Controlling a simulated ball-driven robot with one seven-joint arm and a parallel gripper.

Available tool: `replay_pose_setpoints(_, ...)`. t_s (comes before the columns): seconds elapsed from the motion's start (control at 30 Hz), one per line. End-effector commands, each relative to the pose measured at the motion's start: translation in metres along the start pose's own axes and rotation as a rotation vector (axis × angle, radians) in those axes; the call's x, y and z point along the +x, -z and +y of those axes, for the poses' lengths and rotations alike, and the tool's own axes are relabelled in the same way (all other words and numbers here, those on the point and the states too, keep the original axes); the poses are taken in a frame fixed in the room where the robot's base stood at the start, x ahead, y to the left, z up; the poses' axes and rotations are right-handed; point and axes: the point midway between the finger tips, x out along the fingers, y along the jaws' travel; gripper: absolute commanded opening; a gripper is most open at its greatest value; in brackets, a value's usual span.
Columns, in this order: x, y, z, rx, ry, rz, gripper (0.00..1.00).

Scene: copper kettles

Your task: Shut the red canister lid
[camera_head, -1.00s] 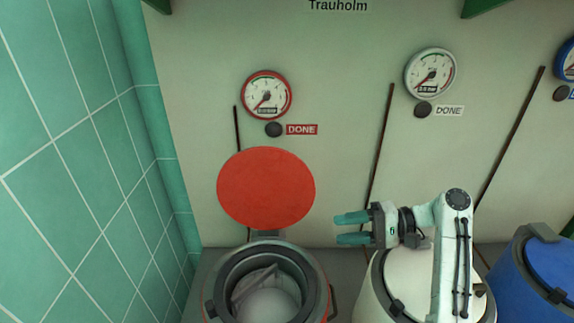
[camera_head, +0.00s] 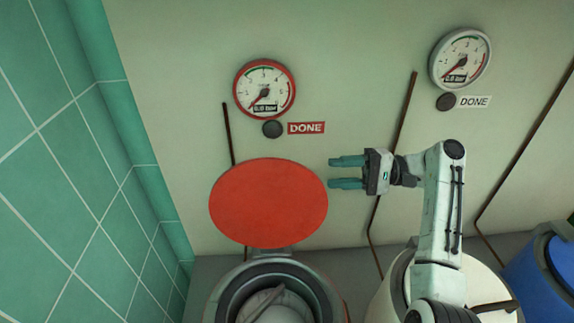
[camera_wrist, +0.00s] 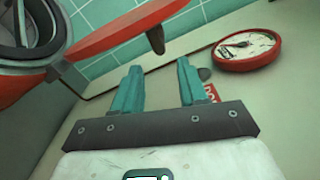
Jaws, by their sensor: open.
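The red canister lid (camera_head: 268,203) stands open and raised, its round red face toward me in the head view. It hinges at the back of the red canister (camera_head: 262,272), whose open mouth shows below with something pale inside. In the wrist view the lid (camera_wrist: 125,28) is seen edge-on at the upper left, with a dark knob on it, and the canister (camera_wrist: 30,35) is in the corner. My gripper (camera_head: 338,173) is open and empty, to the right of the lid with its teal fingers pointing left. A gap shows between them in the head view. The fingers also show in the wrist view (camera_wrist: 158,82).
A red-rimmed gauge (camera_head: 264,89) and a dark button (camera_head: 272,129) beside a red DONE label are on the wall above the lid. A white canister (camera_head: 390,295) and a blue canister (camera_head: 543,270) stand to the right. A green tiled wall (camera_head: 65,170) bounds the left.

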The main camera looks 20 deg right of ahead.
Motion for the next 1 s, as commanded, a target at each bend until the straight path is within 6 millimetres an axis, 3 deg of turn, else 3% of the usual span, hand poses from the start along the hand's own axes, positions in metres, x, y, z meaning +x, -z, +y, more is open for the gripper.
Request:
replay_pose_setpoints(0.6, 0.093, -0.001, -0.001, 0.0, -0.001, -0.003, 0.42)
replay_pose_setpoints(1.0, 0.106, 0.0, 0.001, 0.0, -0.001, 0.0, 0.42)
